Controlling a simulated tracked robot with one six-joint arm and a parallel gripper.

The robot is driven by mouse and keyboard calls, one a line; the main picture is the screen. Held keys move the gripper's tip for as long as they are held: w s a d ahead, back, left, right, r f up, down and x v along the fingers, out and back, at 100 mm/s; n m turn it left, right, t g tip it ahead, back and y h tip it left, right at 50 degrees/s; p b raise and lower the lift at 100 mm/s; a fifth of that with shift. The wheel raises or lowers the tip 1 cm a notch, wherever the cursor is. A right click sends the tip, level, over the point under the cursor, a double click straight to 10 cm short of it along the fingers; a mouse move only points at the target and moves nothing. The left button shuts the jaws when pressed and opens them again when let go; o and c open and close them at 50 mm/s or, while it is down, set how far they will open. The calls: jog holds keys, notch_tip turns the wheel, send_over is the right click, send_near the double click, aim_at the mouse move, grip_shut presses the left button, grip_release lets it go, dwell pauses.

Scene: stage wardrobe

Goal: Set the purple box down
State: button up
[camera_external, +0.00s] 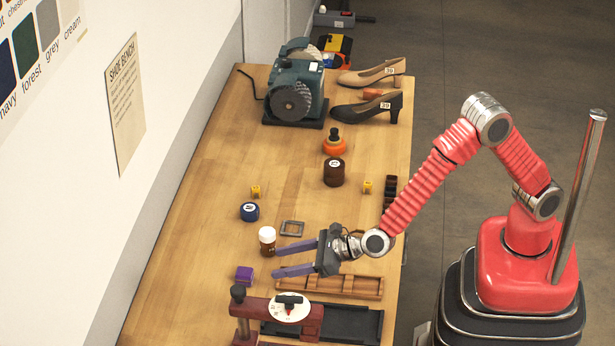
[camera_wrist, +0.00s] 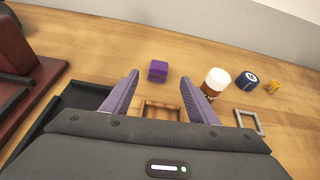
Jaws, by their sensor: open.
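The purple box (camera_external: 245,274) is a small cube resting on the wooden bench, left of my fingertips and near the red press. It also shows in the wrist view (camera_wrist: 158,71), standing on the wood just beyond the gap between my fingers. My gripper (camera_external: 274,260) is open, its two purple fingers spread and empty, pointing left above the bench. In the wrist view my gripper (camera_wrist: 160,92) frames the box ahead, apart from it. Nothing lies between the fingers except the bench and part of a wooden tray below.
A brown bottle with white cap (camera_external: 267,241) stands beside my upper finger. A square grey frame (camera_external: 292,228) and blue jar (camera_external: 249,211) lie beyond it. The red press (camera_external: 265,309) and wooden tray (camera_external: 345,293) are close by. The bench's left side (camera_external: 185,265) is clear.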

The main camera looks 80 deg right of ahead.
jog(key=s+d+r+n+g+y, duration=0.3)
jog(key=s+d+r+n, duration=0.95)
jog(key=n, duration=0.55)
jog(key=s+d+n+g+h, duration=0.1)
jog(key=s+d+n+g, duration=0.1)
jog(key=s+d+n, duration=0.6)
jog(key=s+d+n+g+h, duration=0.2)
jog(key=s+d+n, duration=0.6)
jog(key=s, duration=1.1)
jog(key=shift+s+d+r+n+g, duration=0.15)
jog(key=shift+s+r+n+g, duration=0.15)
jog(key=shift+r+n+g, duration=0.25)
